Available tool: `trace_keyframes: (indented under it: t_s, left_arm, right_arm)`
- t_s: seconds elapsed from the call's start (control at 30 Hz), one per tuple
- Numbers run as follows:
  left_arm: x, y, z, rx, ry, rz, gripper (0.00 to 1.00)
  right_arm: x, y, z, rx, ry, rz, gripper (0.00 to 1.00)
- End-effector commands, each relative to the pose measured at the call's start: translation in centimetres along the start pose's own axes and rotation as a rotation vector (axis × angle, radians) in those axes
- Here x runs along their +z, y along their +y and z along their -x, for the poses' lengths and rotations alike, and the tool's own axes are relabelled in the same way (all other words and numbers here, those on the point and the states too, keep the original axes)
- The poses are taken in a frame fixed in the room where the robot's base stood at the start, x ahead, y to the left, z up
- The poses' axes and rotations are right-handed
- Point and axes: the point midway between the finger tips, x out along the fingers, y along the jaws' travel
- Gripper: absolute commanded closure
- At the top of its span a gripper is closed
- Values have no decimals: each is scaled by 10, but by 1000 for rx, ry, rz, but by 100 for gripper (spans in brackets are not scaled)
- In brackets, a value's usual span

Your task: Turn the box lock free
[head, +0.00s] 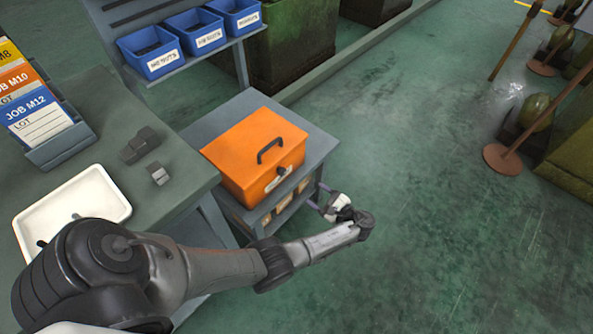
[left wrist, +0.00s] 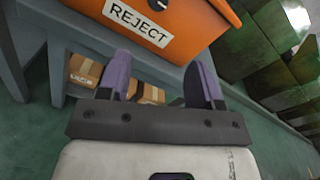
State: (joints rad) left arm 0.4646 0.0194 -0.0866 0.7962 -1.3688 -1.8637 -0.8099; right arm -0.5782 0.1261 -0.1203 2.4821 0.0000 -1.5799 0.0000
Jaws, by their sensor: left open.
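The orange box (head: 250,150) sits on a small grey side table, its lid closed, with a black handle on top. Its lock (head: 282,171) is a small dark knob on the front face near the lid edge. In the left wrist view, the orange box (left wrist: 195,15) shows its REJECT label, and the dark lock (left wrist: 157,4) is cut by the top edge. My left gripper (head: 322,203) is low, to the right of and in front of the box, apart from the lock. In the wrist view, its purple fingers (left wrist: 163,80) are spread with nothing held between them. My right gripper is not in view.
Cardboard boxes (left wrist: 85,70) sit on the shelf below the orange box. The grey table (head: 318,142) has edges near my left gripper. A workbench (head: 185,150) with a white tray (head: 75,210) stands left. Blue bins (head: 150,50) are behind.

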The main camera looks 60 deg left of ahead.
Motion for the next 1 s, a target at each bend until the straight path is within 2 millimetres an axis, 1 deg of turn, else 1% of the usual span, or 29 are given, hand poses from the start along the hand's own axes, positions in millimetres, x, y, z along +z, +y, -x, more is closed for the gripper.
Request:
trace_keyframes:
  t_s: [0.07, 0.2, 0.37, 0.47, 0.57, 0.8, 1.0]
  left_arm:
    - [7, -3, 0, -8, -36, -72, 41]
    - [9, -1, 0, 7, -50, -193, 41]
    - [9, 0, -3, 11, -49, -258, 41]
    - [9, 0, -13, 12, -50, -267, 41]
    - [10, 0, -28, 12, -49, -266, 41]
    - [11, 1, -74, 12, -50, -264, 41]
    - [13, 1, -106, 12, -48, -264, 41]
  right_arm:
    - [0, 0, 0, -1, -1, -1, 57]
    - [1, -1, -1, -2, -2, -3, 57]
    - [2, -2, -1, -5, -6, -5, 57]
    - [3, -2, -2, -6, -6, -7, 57]
    - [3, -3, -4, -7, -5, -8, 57]
    - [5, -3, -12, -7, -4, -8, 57]
    - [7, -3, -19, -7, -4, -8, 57]
